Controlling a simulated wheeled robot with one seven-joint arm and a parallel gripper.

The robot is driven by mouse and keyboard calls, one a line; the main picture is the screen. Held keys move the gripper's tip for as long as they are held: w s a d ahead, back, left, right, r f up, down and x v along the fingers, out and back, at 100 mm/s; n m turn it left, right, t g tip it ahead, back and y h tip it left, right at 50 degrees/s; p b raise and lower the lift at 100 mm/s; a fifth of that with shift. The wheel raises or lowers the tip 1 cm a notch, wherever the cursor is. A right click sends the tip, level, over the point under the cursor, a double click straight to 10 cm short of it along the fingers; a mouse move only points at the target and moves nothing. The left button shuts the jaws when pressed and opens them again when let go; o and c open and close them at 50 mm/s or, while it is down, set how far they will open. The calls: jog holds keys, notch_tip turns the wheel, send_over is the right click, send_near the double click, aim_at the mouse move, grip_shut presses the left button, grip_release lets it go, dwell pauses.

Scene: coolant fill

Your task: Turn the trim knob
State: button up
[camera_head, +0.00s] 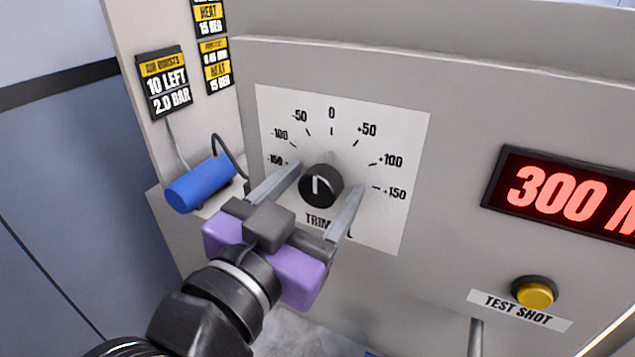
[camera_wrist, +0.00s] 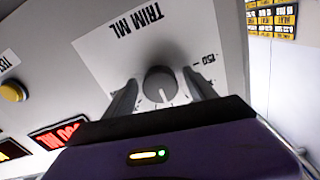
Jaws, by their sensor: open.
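The trim knob (camera_head: 321,186) is a black round knob with a white pointer line, on a white dial plate (camera_head: 395,140) marked from -150 to +150. Its line points up, near 0. My gripper (camera_head: 318,180) is open, with one finger on each side of the knob and a gap visible on both sides. In the wrist view the knob (camera_wrist: 160,84) sits between the two fingers (camera_wrist: 162,95), its white line pointing down in that picture. Whether the fingertips reach to the knob's depth is hard to tell.
A red display (camera_head: 570,195) reading 300 is to the right. Below it is a yellow TEST SHOT button (camera_head: 534,292). A blue cylinder (camera_head: 200,184) with a cable is left of the dial, below a hanging "10 LEFT 2.0 BAR" sign (camera_head: 164,84).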

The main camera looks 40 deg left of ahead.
jog(key=c, duration=1.4)
jog(key=n+p, duration=0.1)
jog(key=n, duration=0.2)
jog(key=shift+r+n+p, duration=0.1)
jog(key=shift+n+p, duration=0.2)
jog(key=shift+p, duration=0.1)
jog(key=shift+n+p, duration=0.55)
jog(key=shift+n, duration=0.45)
